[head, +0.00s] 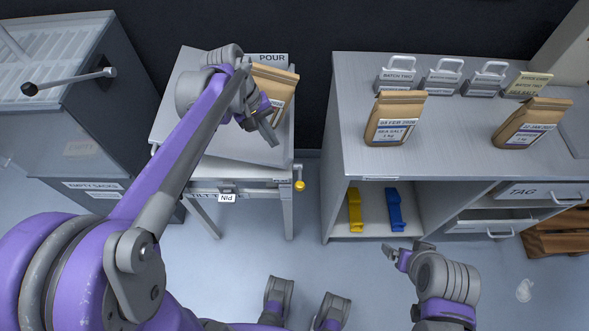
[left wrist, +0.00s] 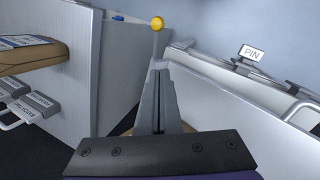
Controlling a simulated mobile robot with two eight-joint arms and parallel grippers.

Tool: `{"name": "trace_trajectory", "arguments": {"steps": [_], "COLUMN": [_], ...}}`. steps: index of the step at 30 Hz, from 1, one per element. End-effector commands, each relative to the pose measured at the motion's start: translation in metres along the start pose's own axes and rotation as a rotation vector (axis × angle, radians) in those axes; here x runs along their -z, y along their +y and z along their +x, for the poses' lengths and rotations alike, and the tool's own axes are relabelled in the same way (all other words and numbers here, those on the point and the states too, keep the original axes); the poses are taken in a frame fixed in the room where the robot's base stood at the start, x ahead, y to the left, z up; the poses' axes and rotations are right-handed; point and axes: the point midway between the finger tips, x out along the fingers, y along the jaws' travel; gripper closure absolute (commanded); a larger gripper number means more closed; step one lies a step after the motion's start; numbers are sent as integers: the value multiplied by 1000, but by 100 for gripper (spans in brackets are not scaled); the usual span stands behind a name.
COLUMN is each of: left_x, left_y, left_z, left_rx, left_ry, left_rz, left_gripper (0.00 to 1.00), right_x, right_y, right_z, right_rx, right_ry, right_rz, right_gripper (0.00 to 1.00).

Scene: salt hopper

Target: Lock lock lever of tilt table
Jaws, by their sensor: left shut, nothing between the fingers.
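The tilt table (head: 175,120) stands at centre left in the head view, its pale top tilted. The lock lever (head: 299,184) has a yellow knob and sits at the table's front right corner. The knob also shows in the left wrist view (left wrist: 157,23), just beyond my fingertips. My left gripper (head: 272,138) is shut and empty above the right side of the tabletop, apart from the lever. My right gripper (head: 402,254) is low in front of the shelf unit; its jaw opening is unclear.
A brown paper bag (head: 272,84) stands on the table behind my left gripper. A PIN tag (head: 227,197) hangs at the table's front. The counter (head: 455,130) on the right holds two bags and several tagged weights. A narrow floor gap separates table and counter.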

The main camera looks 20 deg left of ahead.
Motion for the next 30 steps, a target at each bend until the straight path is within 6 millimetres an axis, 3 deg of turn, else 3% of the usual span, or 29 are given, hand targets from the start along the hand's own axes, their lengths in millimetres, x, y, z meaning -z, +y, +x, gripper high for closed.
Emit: {"name": "trace_trajectory", "arguments": {"steps": [8,22,30], "left_x": [0,0,-24], "left_y": [0,0,0], "left_z": [9,102,125], "left_rx": [0,0,0], "left_ry": [1,0,1], "left_rz": [2,3,3], "left_gripper": [100,100,100], "right_x": [-1,-8,-9], "right_y": [0,0,0], "right_z": [1,14,15], "right_rx": [0,0,0], "right_ry": [0,-5,-5], "right_rz": [0,0,0], "right_gripper": [5,5,5]}}
